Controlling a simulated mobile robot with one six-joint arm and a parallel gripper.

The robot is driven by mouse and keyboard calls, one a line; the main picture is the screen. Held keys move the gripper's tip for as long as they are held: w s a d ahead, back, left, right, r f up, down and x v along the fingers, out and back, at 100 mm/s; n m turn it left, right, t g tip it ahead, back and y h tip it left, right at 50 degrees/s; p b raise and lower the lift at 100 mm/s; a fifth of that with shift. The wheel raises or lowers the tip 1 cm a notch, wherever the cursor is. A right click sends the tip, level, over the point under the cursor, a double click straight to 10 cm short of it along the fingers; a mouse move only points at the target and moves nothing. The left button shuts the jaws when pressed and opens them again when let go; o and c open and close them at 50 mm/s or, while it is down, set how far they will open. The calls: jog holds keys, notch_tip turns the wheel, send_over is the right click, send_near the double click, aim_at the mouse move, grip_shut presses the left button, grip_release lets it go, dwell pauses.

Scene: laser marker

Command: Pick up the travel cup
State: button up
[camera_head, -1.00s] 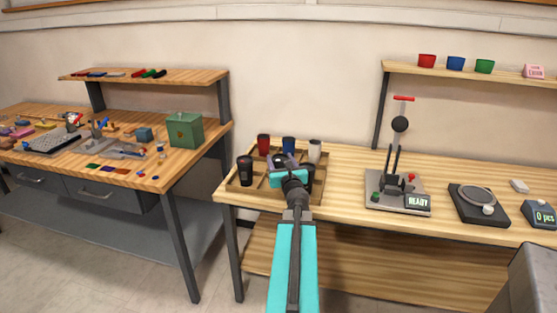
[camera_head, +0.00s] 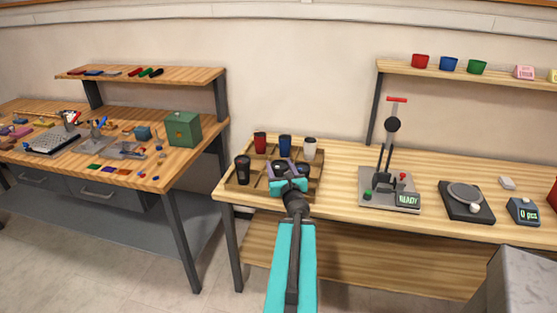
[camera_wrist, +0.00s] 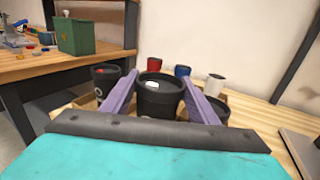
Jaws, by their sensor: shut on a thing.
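My gripper (camera_head: 284,168) is over the front row of a wooden divided tray (camera_head: 232,187). In the wrist view its purple fingers (camera_wrist: 157,97) are shut on a black travel cup (camera_wrist: 158,100), one on each side. The cup looks upright, with a dark lid and a small pale mark inside its rim. Its lower part is hidden by the gripper. In the head view my gripper mostly covers this cup. I cannot tell whether its base is clear of the tray.
Black (camera_head: 242,170), red (camera_head: 260,143), blue (camera_head: 285,146) and white (camera_head: 310,147) cups stand close around in the tray. Another dark cup (camera_head: 304,169) is partly hidden at right. A lever press (camera_head: 390,165) and a scale (camera_head: 466,200) stand farther right. Bare bench lies between tray and press.

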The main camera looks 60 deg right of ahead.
jog(key=shift+s+a+r+p, duration=0.3)
jog(key=shift+a+p, duration=0.1)
jog(key=shift+p, duration=1.65)
jog(key=p+v, duration=0.1)
jog(key=p, duration=0.4)
jog(key=shift+s+a+r, duration=0.1)
jog(key=shift+s+a, duration=0.05)
jog(key=shift+s, duration=0.15)
jog(key=p+v, duration=0.5)
jog(key=p, duration=0.2)
jog(key=shift+s+r+p, duration=0.1)
jog(key=shift+r+p, duration=0.05)
jog(key=shift+p, duration=0.25)
